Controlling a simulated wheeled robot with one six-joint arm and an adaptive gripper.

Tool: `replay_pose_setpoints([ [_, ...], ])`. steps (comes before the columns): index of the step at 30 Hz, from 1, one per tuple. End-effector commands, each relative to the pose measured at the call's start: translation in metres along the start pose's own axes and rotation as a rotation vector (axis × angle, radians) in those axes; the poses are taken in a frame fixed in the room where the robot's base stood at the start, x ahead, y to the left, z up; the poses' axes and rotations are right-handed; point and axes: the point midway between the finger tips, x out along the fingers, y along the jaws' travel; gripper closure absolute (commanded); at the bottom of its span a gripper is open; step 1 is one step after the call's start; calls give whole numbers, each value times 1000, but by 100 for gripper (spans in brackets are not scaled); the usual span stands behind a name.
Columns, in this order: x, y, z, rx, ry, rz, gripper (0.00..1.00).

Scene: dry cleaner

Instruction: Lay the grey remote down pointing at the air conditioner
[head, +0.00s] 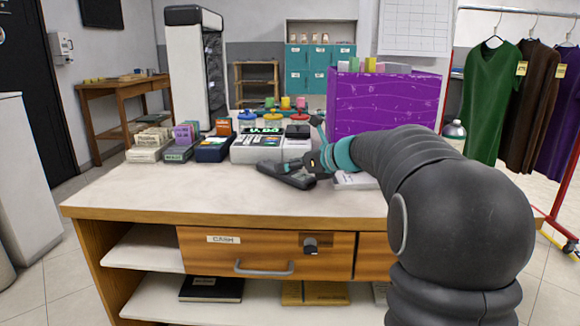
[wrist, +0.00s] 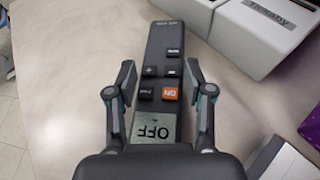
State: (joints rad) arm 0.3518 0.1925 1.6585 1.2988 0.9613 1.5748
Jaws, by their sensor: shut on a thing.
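The grey remote (head: 287,175) is low over the counter's top or resting on it; I cannot tell which. In the wrist view the remote (wrist: 170,58) is dark grey with an orange ON button and a display reading OFF. Its far end points up the picture. My gripper (head: 318,160) is shut on it, with one finger on each side near the display end; it also shows in the wrist view (wrist: 168,92).
The counter (head: 170,198) is bare at front left. Behind the remote stand a cash register (head: 257,148) and small boxes (head: 150,148). A purple box (head: 385,105) stands at the right.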

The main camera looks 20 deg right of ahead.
Motion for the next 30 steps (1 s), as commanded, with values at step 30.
replay_pose_setpoints([
  [30, -86, -1, 1, 0, -1, -4, 22],
])
